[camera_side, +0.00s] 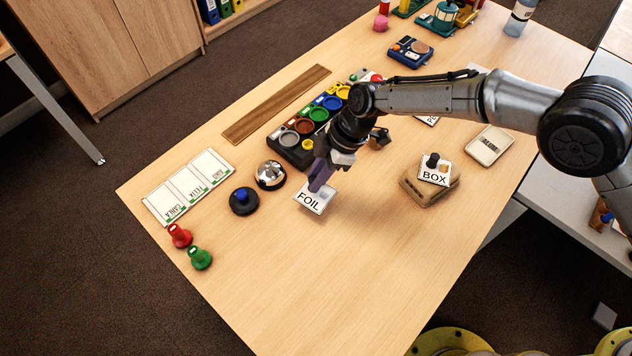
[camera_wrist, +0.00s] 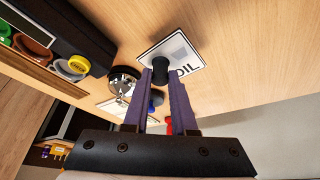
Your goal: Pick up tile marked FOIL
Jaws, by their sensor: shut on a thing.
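The white tile marked FOIL (camera_side: 309,202) has black letters and a dark knob on top. My gripper (camera_side: 320,185) is over it, with its purple fingers shut on the knob. In the wrist view the knob sits between the tips of my gripper (camera_wrist: 161,75), and the FOIL tile (camera_wrist: 178,49) shows behind it, its first letter hidden. I cannot tell clearly whether the tile touches the table or is slightly above it. A tile marked BOX (camera_side: 434,172) with a dark knob lies on a tan cushion (camera_side: 416,192) to the right.
A silver bell (camera_side: 270,174) and a black disc with blue knob (camera_side: 243,202) stand left of the tile. A white card strip (camera_side: 190,186), red peg (camera_side: 179,236) and green peg (camera_side: 200,258) lie farther left. A dark tray (camera_side: 287,146) is behind. The front table is clear.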

